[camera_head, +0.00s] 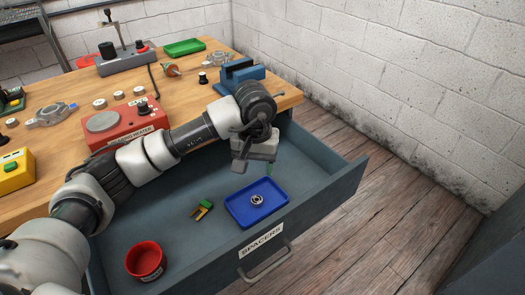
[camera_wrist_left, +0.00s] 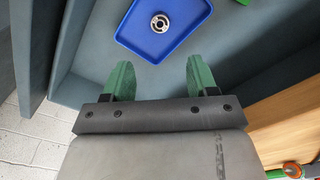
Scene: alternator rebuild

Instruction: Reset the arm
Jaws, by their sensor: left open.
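My left arm reaches in from the left in the head view, over the bench and the open drawer. My left gripper (camera_head: 269,168) is above the drawer, just behind the blue tray (camera_head: 238,208). In the left wrist view its two green fingers (camera_wrist_left: 156,80) are spread apart with nothing between them. The blue tray also shows in the left wrist view (camera_wrist_left: 190,38), ahead of the fingertips, with a metal ring (camera_wrist_left: 160,22) in it. The same ring (camera_head: 257,199) shows in the head view. My right gripper is not in view.
The drawer (camera_head: 190,258), labelled SPACERS, stands open. It also holds a red bowl (camera_head: 146,261) and a small green-and-yellow item (camera_head: 202,209). On the bench are a red bearing heater (camera_head: 121,124), a blue vise (camera_head: 238,75), a green tray (camera_head: 185,47) and a yellow box (camera_head: 16,171).

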